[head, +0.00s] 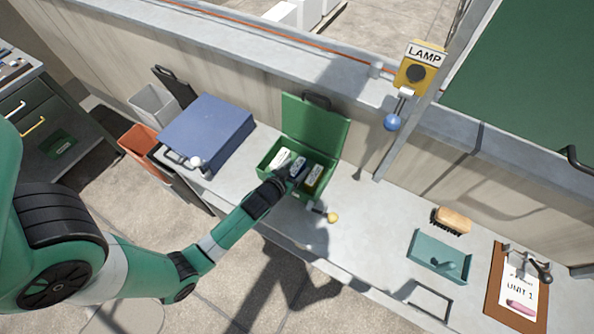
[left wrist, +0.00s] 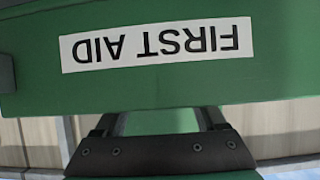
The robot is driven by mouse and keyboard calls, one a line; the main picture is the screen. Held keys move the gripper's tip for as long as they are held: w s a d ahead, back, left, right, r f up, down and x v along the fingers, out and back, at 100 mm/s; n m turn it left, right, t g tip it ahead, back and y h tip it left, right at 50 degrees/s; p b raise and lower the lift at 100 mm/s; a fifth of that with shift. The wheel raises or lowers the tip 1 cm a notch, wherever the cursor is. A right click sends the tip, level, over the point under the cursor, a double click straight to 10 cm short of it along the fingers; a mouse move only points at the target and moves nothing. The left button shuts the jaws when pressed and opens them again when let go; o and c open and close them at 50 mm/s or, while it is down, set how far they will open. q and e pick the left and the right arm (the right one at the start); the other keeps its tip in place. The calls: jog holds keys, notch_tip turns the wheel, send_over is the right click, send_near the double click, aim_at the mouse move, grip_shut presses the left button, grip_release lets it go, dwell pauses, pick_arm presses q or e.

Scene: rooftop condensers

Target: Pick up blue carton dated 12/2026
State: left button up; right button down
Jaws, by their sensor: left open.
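An open green first aid box (head: 284,192) stands on the ledge with its lid (head: 316,128) raised. Cartons stand in a row inside it: a whitish one (head: 281,159) at left, a blue one (head: 299,167) in the middle and a yellow-banded one (head: 315,176) at right. Their printing is too small to read. My left gripper (head: 284,181) is open at the box's near side, close to the blue carton and partly covering the cartons. My right gripper is out of view.
A blue case (head: 205,130) is left of the box. A yellow-knobbed lever (head: 331,217) sticks out just right of the box's near edge. A lamp switch (head: 416,72) hangs on the wall. A teal tray (head: 440,255), brush (head: 452,219) and clipboard (head: 493,290) are at right.

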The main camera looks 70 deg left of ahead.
pick_arm(q)
jog(key=shift+w+a+f, duration=0.35)
grip_shut()
jog(key=shift+r, duration=0.15)
jog(key=shift+r, duration=0.3)
notch_tip(320, 180, up, 3)
jog(key=shift+f+p, duration=0.2)
jog(key=shift+p, duration=0.65)
jog(key=w+p+v, duration=0.1)
jog(key=v, duration=0.7)
jog(key=d+r+p+v, duration=0.1)
jog(key=p+v, duration=0.1)
jog(key=v, duration=0.7)
jog(key=shift+w+r, duration=0.25)
jog(key=shift+w, duration=0.15)
